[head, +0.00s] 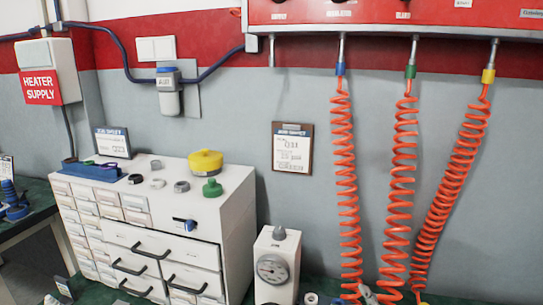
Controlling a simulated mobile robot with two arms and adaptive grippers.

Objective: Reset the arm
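Neither of my grippers nor my arms shows clearly in the head view. The task names only the arm, so no other object of the task is in view. A small grey piece (368,295) sits at the bottom edge near the hose ends. I cannot tell what it is.
A white drawer cabinet (236,225) carries a yellow cap (206,161), a green cap (212,188) and several rings. A white gauge box (275,268) stands right of it. Three orange coiled hoses (345,180) hang from a red panel (390,12) down to the green bench top.

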